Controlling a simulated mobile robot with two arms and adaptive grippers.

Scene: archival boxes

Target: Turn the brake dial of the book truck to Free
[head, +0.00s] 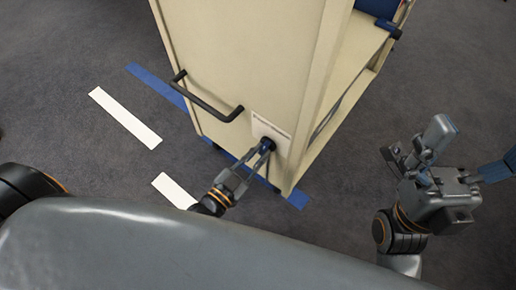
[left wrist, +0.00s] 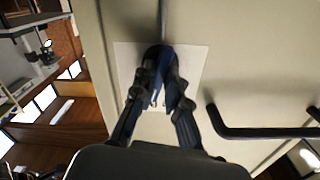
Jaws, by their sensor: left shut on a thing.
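The beige book truck (head: 245,60) stands in front of me, with a pale label plate (head: 268,129) low on its end panel. The dark blue brake dial (head: 267,143) sits on that plate. My left gripper (head: 260,152) is shut on the dial, with its fingers on either side of it. In the left wrist view the dial (left wrist: 157,56) shows between the fingers, in front of the plate (left wrist: 194,60). The fingers hide much of it, and I cannot read its setting. My right gripper (head: 420,150) is at the right, away from the truck, with its fingers apart and empty.
A black handle (head: 208,104) sticks out of the end panel left of the dial in the head view; it is also in the left wrist view (left wrist: 260,132). Blue tape (head: 155,82) and white strips (head: 124,117) mark the grey carpet. Open floor lies left of the truck.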

